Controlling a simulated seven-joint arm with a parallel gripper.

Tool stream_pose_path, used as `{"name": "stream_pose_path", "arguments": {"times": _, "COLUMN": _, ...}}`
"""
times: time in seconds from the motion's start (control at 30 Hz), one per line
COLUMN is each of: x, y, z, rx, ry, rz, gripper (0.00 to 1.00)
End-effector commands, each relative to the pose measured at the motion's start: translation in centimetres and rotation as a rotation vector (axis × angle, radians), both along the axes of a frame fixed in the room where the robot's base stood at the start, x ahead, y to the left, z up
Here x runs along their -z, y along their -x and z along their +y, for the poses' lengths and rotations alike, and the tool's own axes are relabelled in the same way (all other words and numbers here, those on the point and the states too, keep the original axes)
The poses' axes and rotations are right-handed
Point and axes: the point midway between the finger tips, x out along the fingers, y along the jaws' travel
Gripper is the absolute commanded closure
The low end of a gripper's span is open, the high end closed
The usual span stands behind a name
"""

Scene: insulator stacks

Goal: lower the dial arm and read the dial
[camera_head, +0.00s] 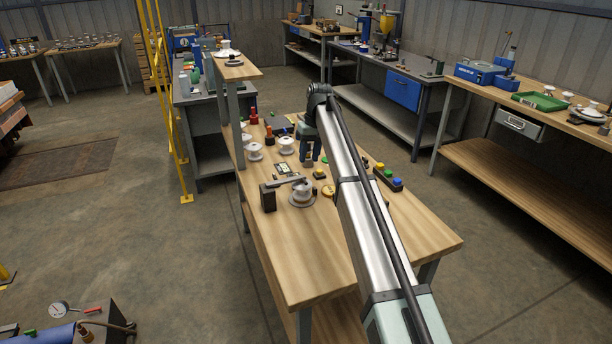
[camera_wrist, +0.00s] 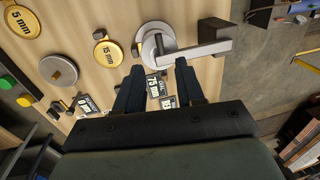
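A dark post (camera_head: 268,197) stands on the wooden bench with a grey arm (camera_head: 288,182) reaching level from its top. The arm's free end is over a white insulator (camera_head: 302,193) on a round grey base (camera_head: 300,201). From above, the wrist view shows the post (camera_wrist: 214,36), the grey arm (camera_wrist: 185,52) and the round pale piece (camera_wrist: 155,42) under its end. My gripper (camera_head: 308,163) is behind these in the head view. In the wrist view my gripper (camera_wrist: 158,78) is open, fingers apart and nothing held, beside the arm. I cannot make out a dial reading.
Gold discs marked 5 mm (camera_wrist: 22,20) and 15 mm (camera_wrist: 107,50), a grey disc (camera_wrist: 59,70) and small number cards (camera_wrist: 160,88) lie close by. White insulators (camera_head: 254,151) stand further back. A button box (camera_head: 388,178) is at right. The bench's front (camera_head: 310,265) is clear.

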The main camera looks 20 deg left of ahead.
Motion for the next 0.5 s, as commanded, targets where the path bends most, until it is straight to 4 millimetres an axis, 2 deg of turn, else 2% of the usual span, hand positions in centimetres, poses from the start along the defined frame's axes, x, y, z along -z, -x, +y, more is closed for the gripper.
{"name": "stream_pose_path", "arguments": {"times": 0.03, "x": 1.1, "y": 0.2, "z": 0.1, "rx": 0.000, "ry": 0.001, "rz": 0.001, "gripper": 0.62}}
{"name": "stream_pose_path", "arguments": {"times": 0.2, "x": 3.9, "y": 0.5, "z": 0.4, "rx": 0.000, "ry": 0.001, "rz": 0.001, "gripper": 0.62}}
{"name": "stream_pose_path", "arguments": {"times": 0.5, "x": 7.3, "y": 0.8, "z": 0.8, "rx": 0.001, "ry": 0.000, "rz": 0.000, "gripper": 0.62}}
